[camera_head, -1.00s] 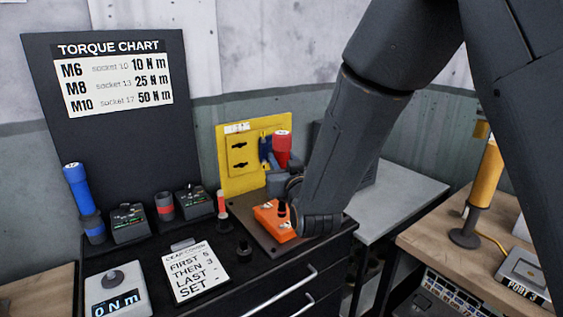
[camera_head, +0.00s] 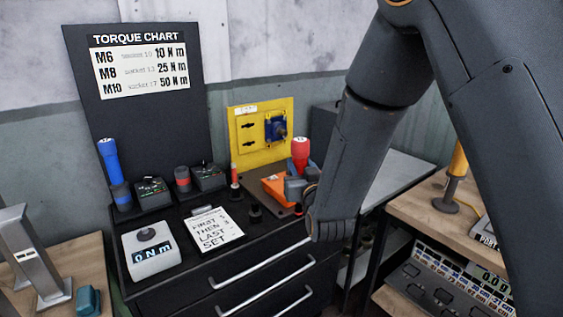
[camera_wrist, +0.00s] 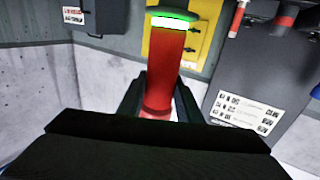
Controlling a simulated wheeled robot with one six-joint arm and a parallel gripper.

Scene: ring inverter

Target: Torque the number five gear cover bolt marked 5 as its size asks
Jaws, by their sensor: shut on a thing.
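My gripper (camera_wrist: 160,103) is shut on a red torque tool (camera_wrist: 168,65), which stands between the fingers in the wrist view with a lit green ring at its end. In the head view the tool's red handle (camera_head: 300,150) rises above my grey gripper (camera_head: 298,188), upright or nearly so. The orange gear cover (camera_head: 272,187) lies on a dark plate at the bench's right end, partly hidden behind my gripper. The bolt marked 5 cannot be made out. The torque chart (camera_head: 140,65) lists M6 10 N m, M8 25 N m and M10 50 N m.
A blue tool (camera_head: 109,165) stands at the bench's left. Dark socket holders (camera_head: 152,192) sit beside it. A tester (camera_head: 150,255) reads 0 N m. A card (camera_head: 217,230) lies in front. A yellow panel (camera_head: 245,150) stands behind the cover. A pale table is at right.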

